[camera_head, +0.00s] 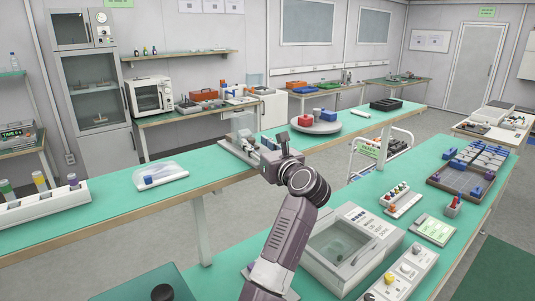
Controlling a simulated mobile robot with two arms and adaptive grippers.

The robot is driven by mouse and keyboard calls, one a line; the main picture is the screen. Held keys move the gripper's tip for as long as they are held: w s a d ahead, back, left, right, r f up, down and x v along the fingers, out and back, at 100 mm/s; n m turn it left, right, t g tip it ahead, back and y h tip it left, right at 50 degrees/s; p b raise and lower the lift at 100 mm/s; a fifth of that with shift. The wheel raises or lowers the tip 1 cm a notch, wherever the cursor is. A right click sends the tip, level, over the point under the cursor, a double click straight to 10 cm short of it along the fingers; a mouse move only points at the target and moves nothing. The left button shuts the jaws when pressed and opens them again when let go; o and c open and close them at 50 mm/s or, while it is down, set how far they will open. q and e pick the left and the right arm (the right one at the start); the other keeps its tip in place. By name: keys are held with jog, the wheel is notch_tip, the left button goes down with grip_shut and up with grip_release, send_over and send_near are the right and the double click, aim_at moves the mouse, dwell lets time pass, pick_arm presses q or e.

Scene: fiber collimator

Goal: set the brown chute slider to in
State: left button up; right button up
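I cannot make out a brown chute slider for certain in the head view. My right arm rises from the bottom middle, and my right gripper (276,158) is at its far end, above the edge of the green bench. A grey device with a clear upright panel (240,146) stands just behind and left of the gripper, which partly covers it. Whether they touch is unclear. The fingers are small and partly hidden by the wrist, so their opening cannot be told. My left gripper is not in view.
A clear-lidded box (343,249) and a control panel with knobs (403,273) stand right of my arm. A small panel with coloured parts (402,204) lies behind them. A grey turntable (316,125) carries red and blue blocks. Bare green bench top lies at left (110,200).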

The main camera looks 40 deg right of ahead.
jog(key=v, duration=1)
jog(key=shift+s+f, duration=0.1)
jog(key=shift+s, duration=0.05)
